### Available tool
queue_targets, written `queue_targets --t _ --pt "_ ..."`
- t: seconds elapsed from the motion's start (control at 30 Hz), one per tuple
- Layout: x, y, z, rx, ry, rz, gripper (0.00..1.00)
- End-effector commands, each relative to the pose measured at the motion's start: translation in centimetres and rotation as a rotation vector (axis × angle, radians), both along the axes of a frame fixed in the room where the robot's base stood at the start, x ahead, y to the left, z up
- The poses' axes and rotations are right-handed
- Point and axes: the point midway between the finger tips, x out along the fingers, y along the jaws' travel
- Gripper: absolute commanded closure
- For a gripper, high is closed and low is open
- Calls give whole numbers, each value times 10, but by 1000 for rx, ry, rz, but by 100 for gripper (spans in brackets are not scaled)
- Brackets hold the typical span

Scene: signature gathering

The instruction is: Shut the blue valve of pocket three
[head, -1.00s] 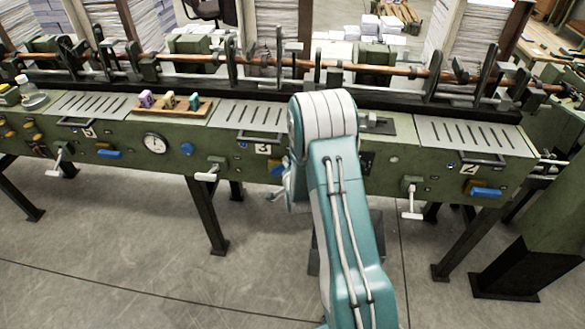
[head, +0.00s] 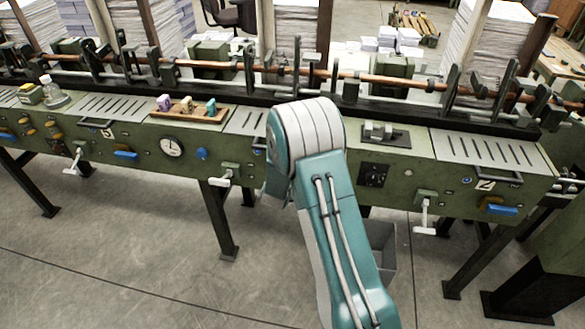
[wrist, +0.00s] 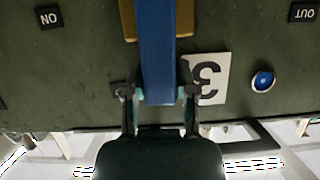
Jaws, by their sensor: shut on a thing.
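The blue valve of pocket three is a long flat blue lever (wrist: 157,50) in the wrist view, running up and down the picture from a brass-coloured mount at the top. My gripper (wrist: 160,96) has its two fingers on either side of the lever's near end and is shut on it. A white plate with an upside-down black 3 (wrist: 207,78) is just right of the lever, partly behind the right finger. In the head view my arm hides the gripper and this valve.
The green machine (head: 300,175) spans the head view. Other blue handles lie roughly level, one at left (head: 125,154) and one by the 2 plate at right (head: 499,209). White-handled cranks (head: 220,181) stick out of the front. A grey bin (head: 382,245) stands on the floor beneath.

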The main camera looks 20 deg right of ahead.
Motion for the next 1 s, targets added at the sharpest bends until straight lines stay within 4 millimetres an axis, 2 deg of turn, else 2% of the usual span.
queue_targets --t 0.67,0.7,0.73,0.77,1.0 --pt "2 5 -2 -45 35 5 100" --pt "2 5 -2 -45 35 5 46" --pt "2 4 -2 -44 34 5 33" --pt "2 4 -2 -45 34 4 29" --pt "1 3 0 -45 31 1 29"
